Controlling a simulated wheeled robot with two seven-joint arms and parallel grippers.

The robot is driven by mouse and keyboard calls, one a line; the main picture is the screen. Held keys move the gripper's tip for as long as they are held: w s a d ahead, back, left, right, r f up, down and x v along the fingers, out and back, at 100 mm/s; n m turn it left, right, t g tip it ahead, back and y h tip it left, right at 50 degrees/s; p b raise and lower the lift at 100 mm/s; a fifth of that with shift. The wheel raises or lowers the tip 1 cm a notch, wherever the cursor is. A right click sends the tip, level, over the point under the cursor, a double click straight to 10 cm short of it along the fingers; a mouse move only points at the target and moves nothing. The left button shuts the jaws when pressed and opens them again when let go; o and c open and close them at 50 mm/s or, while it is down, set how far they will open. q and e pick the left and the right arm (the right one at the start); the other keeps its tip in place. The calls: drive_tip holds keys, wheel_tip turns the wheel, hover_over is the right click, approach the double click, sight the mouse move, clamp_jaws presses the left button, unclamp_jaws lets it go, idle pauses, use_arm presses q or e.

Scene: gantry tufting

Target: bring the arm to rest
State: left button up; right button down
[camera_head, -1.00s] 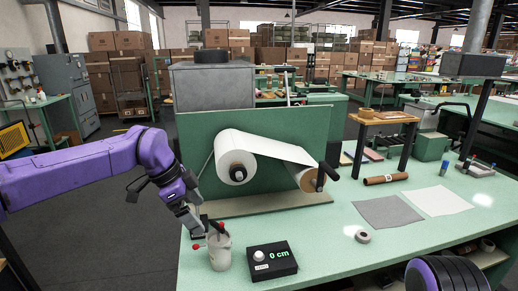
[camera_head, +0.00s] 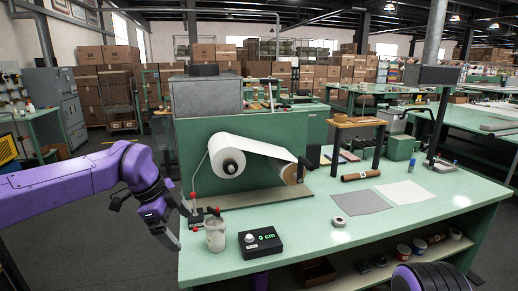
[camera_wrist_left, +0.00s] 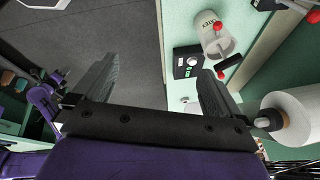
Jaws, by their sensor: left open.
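My left gripper (camera_head: 176,232) is open and hangs just off the left end of the green bench (camera_head: 330,240), left of a pale cup (camera_head: 215,238). In the left wrist view its two dark fingers (camera_wrist_left: 155,90) stand wide apart with nothing between them; grey floor shows in the gap. The cup (camera_wrist_left: 214,38) shows there beyond the right finger, apart from it. My right gripper is not in view; only a purple part of my right arm (camera_head: 430,278) shows at the bottom right.
A black box reading 0 cm (camera_head: 261,243) sits right of the cup. Behind are a white roll (camera_head: 228,158) and a green panel (camera_head: 255,128). Grey and white sheets (camera_head: 360,202) lie farther right. The floor (camera_head: 85,230) left of the bench looks clear.

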use_arm(q)
drive_tip(key=s+a+f+m+t+y, duration=0.2)
drive_tip(key=a+f+m+y, duration=0.25)
drive_tip(key=f+m, duration=0.75)
drive_tip(key=s+a+f+m+t+y, duration=0.1)
drive_tip(key=s+a+f+m+y, duration=0.3)
drive_tip(key=f+m, duration=0.8)
drive_tip(key=s+f+m+t, duration=0.2)
drive_tip(key=s+f+m, duration=0.75)
drive_tip(key=m, duration=0.55)
drive_tip(key=s+a+f+m+g+h, duration=0.1)
drive_tip(key=s+f+m, duration=0.3)
drive_tip(key=s, duration=0.5)
drive_tip(key=s+a+f+m+g+b, duration=0.1)
drive_tip(key=s+f+m, duration=0.3)
drive_tip(key=s, duration=0.6)
drive_tip(key=shift+s+g+h, duration=0.15)
drive_tip(key=shift+g+h, duration=0.2)
drive_tip(key=shift+g, duration=0.45)
drive_tip(key=shift+a, duration=0.1)
